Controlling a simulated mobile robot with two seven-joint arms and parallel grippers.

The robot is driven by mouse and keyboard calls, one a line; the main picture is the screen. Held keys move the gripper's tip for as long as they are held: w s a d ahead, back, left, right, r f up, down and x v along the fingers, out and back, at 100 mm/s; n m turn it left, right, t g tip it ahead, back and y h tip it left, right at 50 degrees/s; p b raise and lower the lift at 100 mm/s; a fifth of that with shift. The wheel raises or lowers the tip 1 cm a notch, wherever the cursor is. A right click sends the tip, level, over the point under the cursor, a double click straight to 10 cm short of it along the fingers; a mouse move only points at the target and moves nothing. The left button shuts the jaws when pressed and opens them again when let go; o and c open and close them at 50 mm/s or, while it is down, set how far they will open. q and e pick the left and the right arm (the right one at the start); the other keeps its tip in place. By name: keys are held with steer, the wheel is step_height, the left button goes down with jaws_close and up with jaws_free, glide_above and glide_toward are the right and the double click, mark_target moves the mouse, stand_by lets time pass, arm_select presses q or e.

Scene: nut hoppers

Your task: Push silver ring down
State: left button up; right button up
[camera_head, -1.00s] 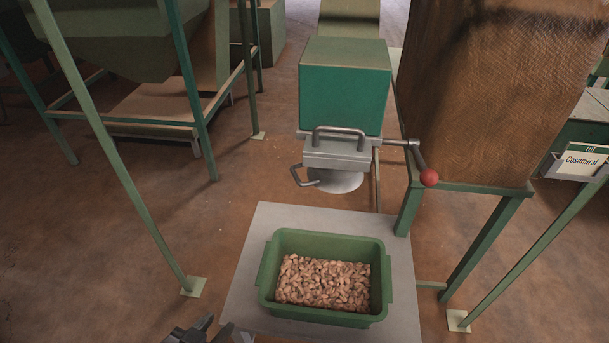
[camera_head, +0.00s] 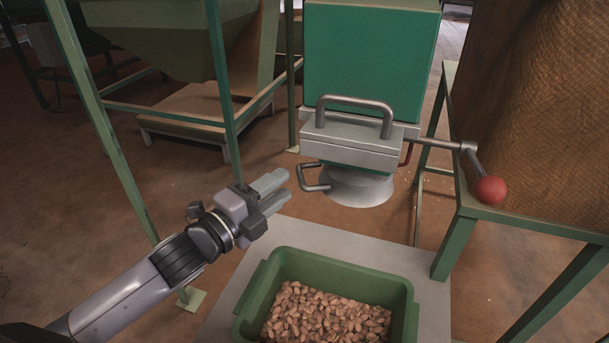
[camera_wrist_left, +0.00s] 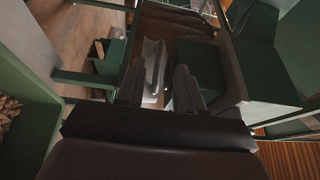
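A silver metal loop handle (camera_head: 312,178) sticks out to the left, low on the metal outlet block (camera_head: 352,140) under the green hopper box (camera_head: 372,55). A larger silver bar handle (camera_head: 356,103) arches across the block's front. I cannot tell which of the two is the ring. My left gripper (camera_head: 283,188) is just left of the loop handle, pointing toward it, apparently apart from it. Its two fingers, also in the left wrist view (camera_wrist_left: 168,75), have a gap between them with nothing held. My right gripper is out of view.
A green crate of nuts (camera_head: 258,300) stands on a grey platform (camera_head: 432,300) below the outlet. A lever with a red ball (camera_head: 490,190) extends to the right. Green frame posts (camera_head: 222,90) stand left of the hopper. A brown sack-like block (camera_head: 540,100) is at right.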

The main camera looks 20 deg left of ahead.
mark_target(300, 170)
arm_select(q)
steer(key=shift+x, duration=3.1)
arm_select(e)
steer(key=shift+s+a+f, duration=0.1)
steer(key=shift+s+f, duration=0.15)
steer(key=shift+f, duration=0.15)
